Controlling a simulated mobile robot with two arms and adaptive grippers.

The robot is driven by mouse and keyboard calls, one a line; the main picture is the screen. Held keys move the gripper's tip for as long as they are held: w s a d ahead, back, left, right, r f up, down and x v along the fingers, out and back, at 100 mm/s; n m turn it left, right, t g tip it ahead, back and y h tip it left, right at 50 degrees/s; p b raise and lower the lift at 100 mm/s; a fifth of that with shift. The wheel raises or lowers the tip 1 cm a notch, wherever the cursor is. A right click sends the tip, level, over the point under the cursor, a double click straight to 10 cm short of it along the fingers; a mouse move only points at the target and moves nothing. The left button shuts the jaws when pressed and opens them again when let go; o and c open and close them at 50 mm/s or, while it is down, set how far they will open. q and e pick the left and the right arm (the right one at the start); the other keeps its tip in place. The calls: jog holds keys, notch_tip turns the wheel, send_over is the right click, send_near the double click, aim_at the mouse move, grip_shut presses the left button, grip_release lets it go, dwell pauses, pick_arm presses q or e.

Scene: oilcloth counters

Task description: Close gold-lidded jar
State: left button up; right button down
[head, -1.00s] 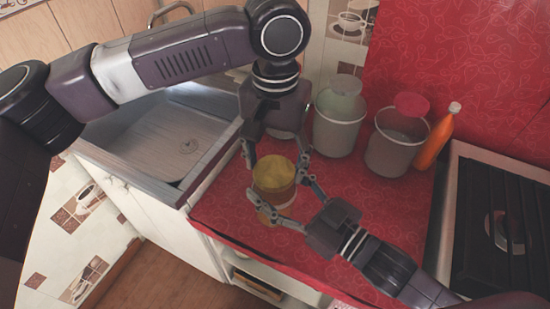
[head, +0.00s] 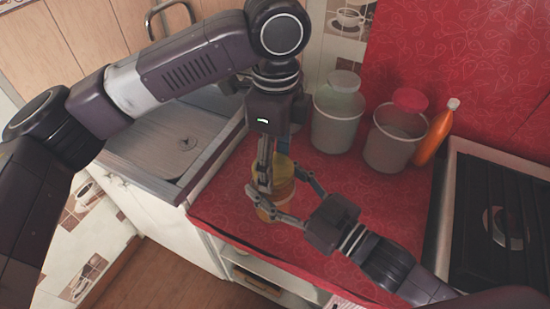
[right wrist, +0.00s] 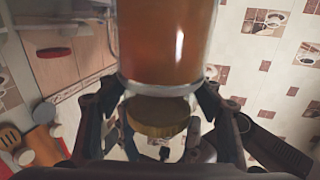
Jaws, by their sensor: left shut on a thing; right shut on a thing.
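The jar (head: 285,192) has an amber body and stands upright over the red counter, between my grippers. Its gold lid (head: 284,165) is at the top, partly hidden by my left fingers. My left gripper (head: 264,183) comes from above and is shut on the lid. My right gripper (head: 276,181) comes from the lower right, shut around the jar's body. The right wrist view shows the amber jar (right wrist: 165,40) with its clear rim and the gold lid (right wrist: 158,115) close to it. I cannot tell whether the lid is fully seated.
The stove (head: 500,220) is at right, the sink (head: 165,145) at left. The red counter (head: 365,205) is bare right of the jar.

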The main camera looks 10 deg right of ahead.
pick_arm(q)
jog(key=m, duration=0.5)
jog(key=shift+a+m, duration=0.15)
jog(key=shift+m, duration=0.25)
jog(key=m, duration=0.4)
jog(key=shift+w+a, duration=0.1)
jog(key=o, duration=0.8)
jog(key=shift+c, duration=0.2)
jog(key=shift+r, duration=2.3)
jog(key=shift+c, duration=0.4)
